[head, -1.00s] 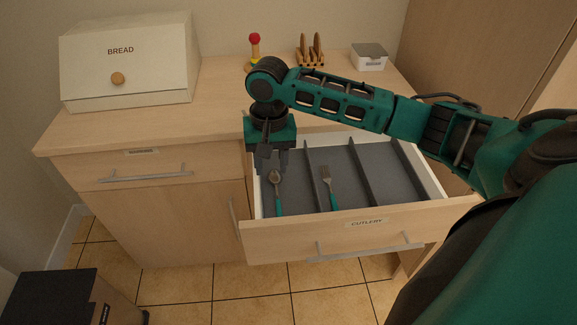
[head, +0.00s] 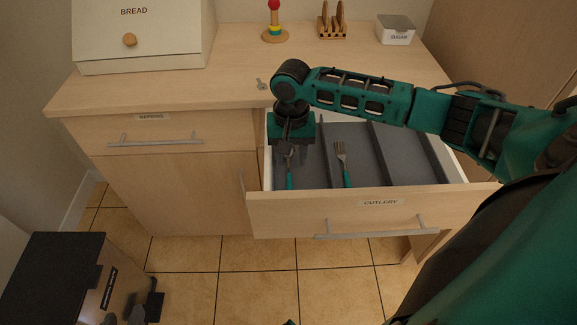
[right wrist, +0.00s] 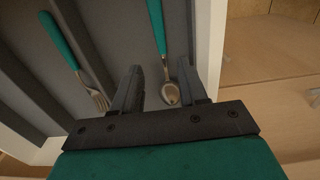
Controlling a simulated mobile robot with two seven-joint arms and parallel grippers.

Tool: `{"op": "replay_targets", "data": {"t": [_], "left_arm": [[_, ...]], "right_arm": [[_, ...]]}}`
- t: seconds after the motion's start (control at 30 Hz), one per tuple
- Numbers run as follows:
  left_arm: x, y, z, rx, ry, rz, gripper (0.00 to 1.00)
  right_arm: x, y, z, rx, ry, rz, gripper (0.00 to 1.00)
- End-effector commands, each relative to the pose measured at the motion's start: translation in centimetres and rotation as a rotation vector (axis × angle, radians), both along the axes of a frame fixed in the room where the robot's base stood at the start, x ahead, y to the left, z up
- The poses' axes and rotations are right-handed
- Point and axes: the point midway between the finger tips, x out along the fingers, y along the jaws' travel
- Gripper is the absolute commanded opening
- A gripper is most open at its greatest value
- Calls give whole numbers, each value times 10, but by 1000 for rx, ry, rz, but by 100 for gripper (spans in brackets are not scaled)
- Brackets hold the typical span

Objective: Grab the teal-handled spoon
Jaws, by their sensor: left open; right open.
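The teal-handled spoon (head: 289,181) lies in the leftmost compartment of the open cutlery drawer (head: 375,212). Its handle points to the drawer front. In the right wrist view its metal bowl (right wrist: 170,94) is between the spread fingers of my right gripper (right wrist: 160,72), closer to the right-hand finger. Those fingers are open and hold nothing. In the head view my right gripper (head: 291,152) is over the bowl end of the spoon and partly hides it.
A teal-handled fork (head: 343,165) lies in the neighbouring compartment, past a grey divider. The drawer's white side wall (right wrist: 210,45) is close to my right gripper. The bread box (head: 140,40), ring toy (head: 274,28), toast rack (head: 332,25) and sugar tin (head: 396,32) stand on the counter.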

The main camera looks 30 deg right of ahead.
Motion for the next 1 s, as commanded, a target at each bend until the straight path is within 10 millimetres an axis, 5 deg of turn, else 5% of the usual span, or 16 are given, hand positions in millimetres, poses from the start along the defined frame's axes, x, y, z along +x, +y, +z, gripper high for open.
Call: {"op": "replay_targets", "data": {"t": [0.23,0.5,1.0], "left_arm": [[2,-2,-9,-6,-1,-3,43],[3,-3,-7,-7,-3,-3,43],[0,-3,-10,-7,3,-4,43]], "right_arm": [[-2,6,-39,-1,2,0,43],[-1,6,-43,0,-1,1,43],[-1,6,-42,0,0,1,0]]}}
